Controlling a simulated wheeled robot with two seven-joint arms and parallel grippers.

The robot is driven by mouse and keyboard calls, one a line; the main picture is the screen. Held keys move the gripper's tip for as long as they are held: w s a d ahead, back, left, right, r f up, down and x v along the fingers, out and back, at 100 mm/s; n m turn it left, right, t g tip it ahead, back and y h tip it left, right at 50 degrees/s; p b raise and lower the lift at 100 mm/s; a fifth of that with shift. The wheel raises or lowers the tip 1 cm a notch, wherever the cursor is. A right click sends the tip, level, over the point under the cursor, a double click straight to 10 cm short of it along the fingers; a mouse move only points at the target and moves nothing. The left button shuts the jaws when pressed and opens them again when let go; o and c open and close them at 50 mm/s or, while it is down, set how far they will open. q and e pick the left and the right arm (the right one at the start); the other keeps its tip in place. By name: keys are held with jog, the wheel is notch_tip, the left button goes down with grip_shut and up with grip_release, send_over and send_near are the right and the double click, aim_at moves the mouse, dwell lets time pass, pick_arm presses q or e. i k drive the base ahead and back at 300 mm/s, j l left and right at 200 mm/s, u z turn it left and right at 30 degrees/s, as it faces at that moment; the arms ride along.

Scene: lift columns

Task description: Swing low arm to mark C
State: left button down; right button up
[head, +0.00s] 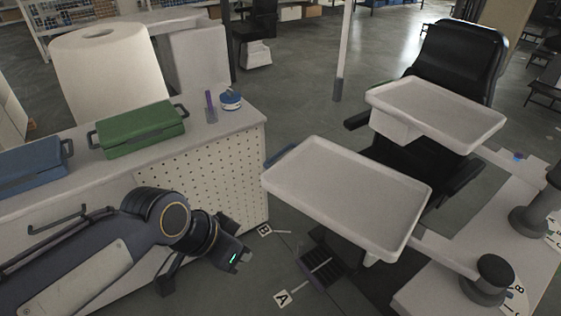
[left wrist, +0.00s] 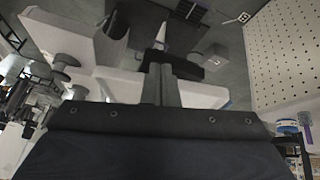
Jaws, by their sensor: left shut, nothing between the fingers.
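Two white trays on swing arms show in the head view. The nearer tray (head: 345,195) is the larger in the picture, and its arm runs right to a short dark post (head: 490,275). The farther tray (head: 437,112) hangs by the black chair, and its arm runs right toward another dark post (head: 541,207). Which arm is lower is hard to tell. Floor marks A (head: 281,298) and B (head: 264,230) are readable; no mark C is readable. My left gripper (head: 240,260) is shut and empty, left of the nearer tray and apart from it. My right gripper is out of view.
A counter with a pegboard side (head: 205,180) stands left, close to my left arm. It holds a green toolbox (head: 140,130), a blue toolbox (head: 32,167) and a blue-white roll (head: 230,99). The black chair (head: 455,65) stands behind the trays.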

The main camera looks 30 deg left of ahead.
aim_at(490, 272)
jog(key=i+j+z, duration=0.35)
jog(key=j, duration=0.6)
jog(key=i+j+z, duration=0.1)
jog(key=j+z, duration=0.2)
jog(key=j, duration=0.7)
jog(key=j+z, duration=0.35)
jog(key=j, duration=0.65)
